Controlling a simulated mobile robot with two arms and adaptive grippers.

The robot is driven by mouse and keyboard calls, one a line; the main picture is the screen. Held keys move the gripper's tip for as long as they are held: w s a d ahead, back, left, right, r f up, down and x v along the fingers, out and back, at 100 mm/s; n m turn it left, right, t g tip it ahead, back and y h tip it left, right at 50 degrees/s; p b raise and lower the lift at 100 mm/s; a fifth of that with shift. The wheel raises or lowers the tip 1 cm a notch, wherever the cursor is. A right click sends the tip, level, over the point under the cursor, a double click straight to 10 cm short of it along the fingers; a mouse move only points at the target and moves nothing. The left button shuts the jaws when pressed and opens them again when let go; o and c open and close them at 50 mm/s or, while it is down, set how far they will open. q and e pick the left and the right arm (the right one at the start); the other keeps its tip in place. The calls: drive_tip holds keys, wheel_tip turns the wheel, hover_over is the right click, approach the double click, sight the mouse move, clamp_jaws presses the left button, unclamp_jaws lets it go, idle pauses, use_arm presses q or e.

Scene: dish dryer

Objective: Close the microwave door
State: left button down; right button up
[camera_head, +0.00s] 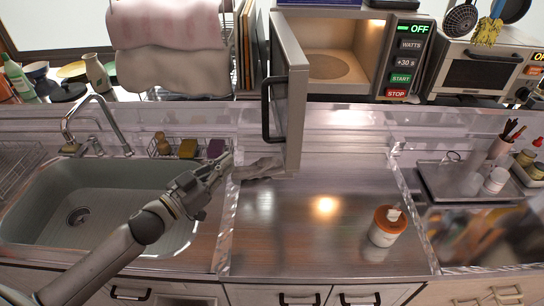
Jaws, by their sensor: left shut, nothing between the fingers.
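The microwave (408,55) stands at the back of the counter. Its inside is lit and shows a round turntable plate. Its grey door (297,110) is swung wide open toward me on the left side of the opening. The black door handle (267,108) is on the left face of the door. My left gripper (226,162) reaches in from the lower left, between the sink and the door. It is shut and empty, left of and below the handle, apart from the door in the picture. My right gripper is not in view.
The sink (110,200) and faucet (100,115) are to the left. An orange-topped dispenser (386,226) stands at the right. The middle of the counter is clear. A toaster oven (480,72) stands right of the microwave.

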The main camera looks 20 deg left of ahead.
use_arm(q)
wheel_tip(320, 180, up, 5)
drive_tip(key=s+m+g+h, duration=0.2)
drive_tip(key=m+g+h, duration=0.25)
drive_tip(key=h, duration=0.25)
drive_tip(key=m+g+h+p, duration=0.2)
drive_tip(key=m+g+p, duration=0.2)
drive_tip(key=g+p, duration=0.15)
approach(284, 157)
drive_tip(key=x, duration=0.4)
drive_tip(key=r+x, duration=0.1)
drive_tip(key=x, duration=0.1)
drive_tip(key=shift+s+d, duration=0.25)
drive_tip(key=shift+w+d+f, duration=0.2)
drive_tip(key=shift+d, duration=0.3)
